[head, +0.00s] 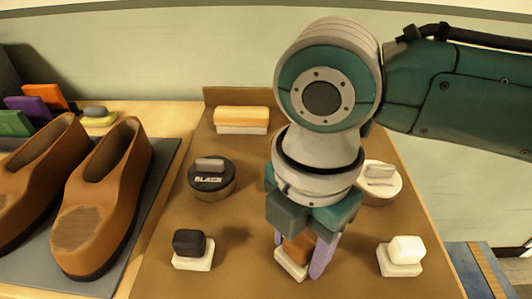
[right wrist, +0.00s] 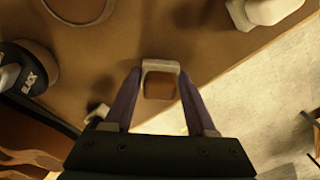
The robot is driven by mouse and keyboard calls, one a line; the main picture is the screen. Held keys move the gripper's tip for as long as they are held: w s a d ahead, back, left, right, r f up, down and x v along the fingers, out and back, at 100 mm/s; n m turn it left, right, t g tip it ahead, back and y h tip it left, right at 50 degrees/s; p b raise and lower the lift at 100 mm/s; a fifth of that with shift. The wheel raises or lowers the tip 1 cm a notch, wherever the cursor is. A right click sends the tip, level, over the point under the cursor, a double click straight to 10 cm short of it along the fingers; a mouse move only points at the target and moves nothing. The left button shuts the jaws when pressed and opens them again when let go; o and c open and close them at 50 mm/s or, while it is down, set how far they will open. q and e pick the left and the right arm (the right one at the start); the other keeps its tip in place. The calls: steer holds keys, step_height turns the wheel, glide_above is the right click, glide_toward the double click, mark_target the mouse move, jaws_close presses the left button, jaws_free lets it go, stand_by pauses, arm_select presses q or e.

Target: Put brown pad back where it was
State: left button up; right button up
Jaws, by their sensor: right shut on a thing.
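The brown pad (head: 297,249) is a small brown block, partly hidden by my right gripper in the head view. It sits at or just over a white base (head: 291,265); I cannot tell if the base rests on the board. My right gripper (head: 304,262) points down with its purple fingers on either side of the pad and is shut on it. In the right wrist view the pad (right wrist: 160,86) shows between the fingertips (right wrist: 160,78), with the white base showing around its edge. My left gripper is not in view.
On the brown board (head: 235,270) stand a black pad (head: 188,242) to the left, a white pad (head: 405,248) to the right, a black tin (head: 211,182), a white tin (head: 381,184) and a brush (head: 241,119). Brown shoes (head: 105,205) stand on a grey mat at left.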

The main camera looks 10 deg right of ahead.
steer(key=shift+f, duration=0.2)
steer(key=o, duration=1.2)
